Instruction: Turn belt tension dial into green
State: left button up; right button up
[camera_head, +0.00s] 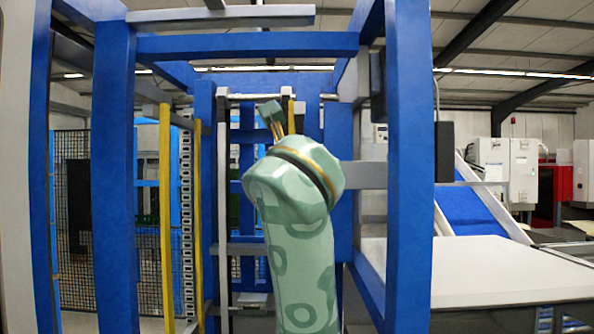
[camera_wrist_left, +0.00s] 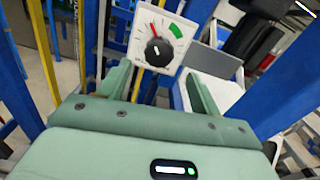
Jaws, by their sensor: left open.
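The belt tension dial (camera_wrist_left: 146,52) shows in the left wrist view as a white square plate with a black knob (camera_wrist_left: 158,51), a thin red needle and a green patch (camera_wrist_left: 176,31) at upper right. The needle points up, to the left of the green patch. My left gripper (camera_wrist_left: 160,74) is open and empty, its fingers at either side below the dial, apart from the knob. In the head view my left gripper (camera_head: 275,118) reaches up into the blue frame. I cannot make out the dial there; the arm may hide it. My right gripper is not in view.
Blue posts (camera_head: 408,170) and yellow bars (camera_head: 166,215) stand around the arm. A grey plate (camera_head: 366,175) sits to the right of my wrist, and also right of the dial in the wrist view. A white surface (camera_head: 500,270) lies at lower right.

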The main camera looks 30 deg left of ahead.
pick_arm(q)
jog(key=p+x, duration=0.1)
jog(key=x, duration=0.7)
jog(key=shift+a+p, duration=0.1)
jog(key=shift+p, duration=0.2)
jog(key=c, duration=1)
